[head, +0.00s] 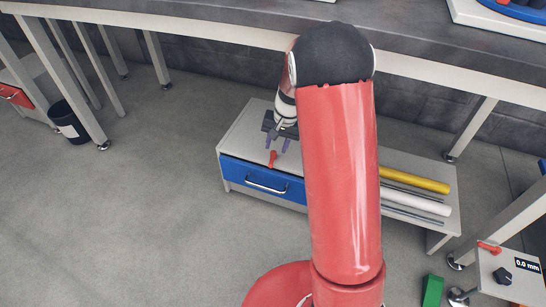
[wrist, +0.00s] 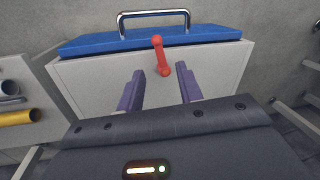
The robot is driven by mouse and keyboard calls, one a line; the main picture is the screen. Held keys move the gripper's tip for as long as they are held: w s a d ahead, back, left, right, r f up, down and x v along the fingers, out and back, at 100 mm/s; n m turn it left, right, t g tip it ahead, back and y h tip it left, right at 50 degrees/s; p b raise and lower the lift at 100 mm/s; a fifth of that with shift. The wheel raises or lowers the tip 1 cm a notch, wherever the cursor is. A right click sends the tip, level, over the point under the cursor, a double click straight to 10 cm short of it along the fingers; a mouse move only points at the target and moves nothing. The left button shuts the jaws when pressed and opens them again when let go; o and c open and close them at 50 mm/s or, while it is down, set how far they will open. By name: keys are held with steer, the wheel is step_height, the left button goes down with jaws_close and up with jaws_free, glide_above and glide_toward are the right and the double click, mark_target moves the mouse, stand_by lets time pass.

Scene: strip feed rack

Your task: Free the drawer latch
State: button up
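The red drawer latch (head: 273,158) is a small lever on top of the low grey cabinet, at the front edge above the blue drawer (head: 240,172). In the wrist view the latch (wrist: 160,55) lies with one end over the blue drawer front (wrist: 90,43) and the other end on the grey top. The drawer has a silver bar handle (wrist: 153,14) and looks closed. My gripper (wrist: 158,86) is open, with its two purple fingers apart and nothing between them. The latch is just beyond the fingertips, between their lines. In the head view my gripper (head: 277,144) is above the cabinet top behind the latch.
Yellow and silver rolls (head: 415,180) lie on the cabinet's right part. A long workbench (head: 200,30) runs behind. A black bin (head: 68,122) stands at left. A small stand with a 0.0 mm display (head: 526,266) is at lower right. Floor left of the drawer is clear.

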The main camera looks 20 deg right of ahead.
mark_target(272, 160)
steer(key=f, duration=0.4)
steer(key=a+f+b, duration=0.1)
steer(key=f, duration=0.1)
steer(key=shift+w+a+f, duration=0.1)
steer(key=shift+w+f, duration=0.1)
jaws_close()
